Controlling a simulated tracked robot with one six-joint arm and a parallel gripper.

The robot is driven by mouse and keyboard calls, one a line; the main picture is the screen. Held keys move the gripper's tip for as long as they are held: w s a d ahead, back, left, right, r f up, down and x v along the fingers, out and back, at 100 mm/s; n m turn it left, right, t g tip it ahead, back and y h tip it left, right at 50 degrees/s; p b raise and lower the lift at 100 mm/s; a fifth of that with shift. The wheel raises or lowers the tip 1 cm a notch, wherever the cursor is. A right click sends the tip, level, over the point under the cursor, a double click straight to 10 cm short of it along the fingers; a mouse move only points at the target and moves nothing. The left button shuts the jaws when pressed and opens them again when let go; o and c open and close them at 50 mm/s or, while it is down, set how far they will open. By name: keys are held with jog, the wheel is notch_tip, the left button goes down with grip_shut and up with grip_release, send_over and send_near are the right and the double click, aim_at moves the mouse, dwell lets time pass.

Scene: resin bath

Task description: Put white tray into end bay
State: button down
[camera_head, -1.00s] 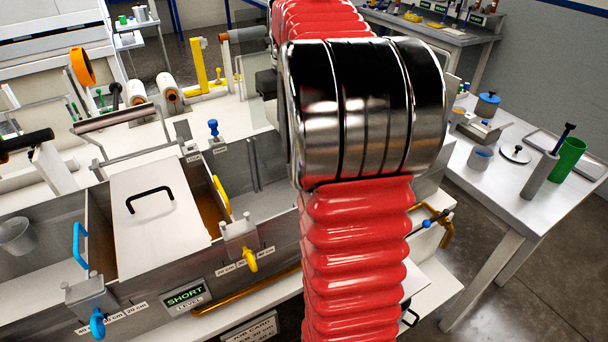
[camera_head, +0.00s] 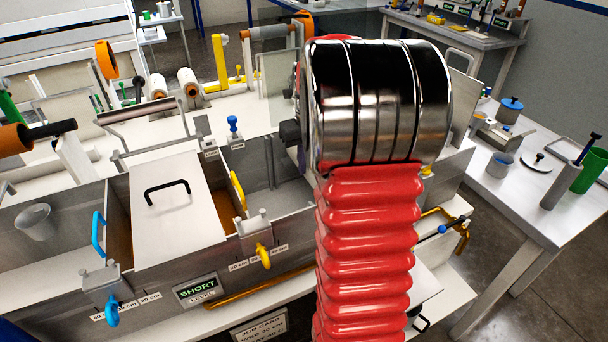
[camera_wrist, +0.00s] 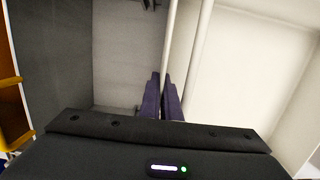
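In the wrist view my gripper (camera_wrist: 162,98) has its two dark fingers close together on a thin pale upright wall. This wall looks like the edge of the white tray (camera_wrist: 250,70), whose broad pale face fills the right side. Left of the fingers is a grey-walled space with a grey floor. The steel tank (camera_head: 150,262) has several bays. A white lid (camera_head: 168,212) with a black handle covers a middle one. The right part is partly hidden by my arm; I cannot tell which bay is the end bay.
Blue and yellow clamps (camera_head: 263,250) sit on the front rim. A roller (camera_head: 137,110) stands behind the lid. A side table (camera_head: 520,200) with pots and a green cup (camera_head: 590,170) is at the right.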

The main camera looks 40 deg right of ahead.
jog(key=shift+f, duration=0.1)
jog(key=shift+f, duration=1.8)
jog(key=c, duration=2)
grip_release()
jog(key=shift+f, duration=0.1)
jog(key=r, duration=0.4)
jog(key=s+r, duration=0.1)
jog(key=r, duration=0.7)
jog(key=shift+s+a, duration=0.2)
jog(key=shift+s, duration=0.05)
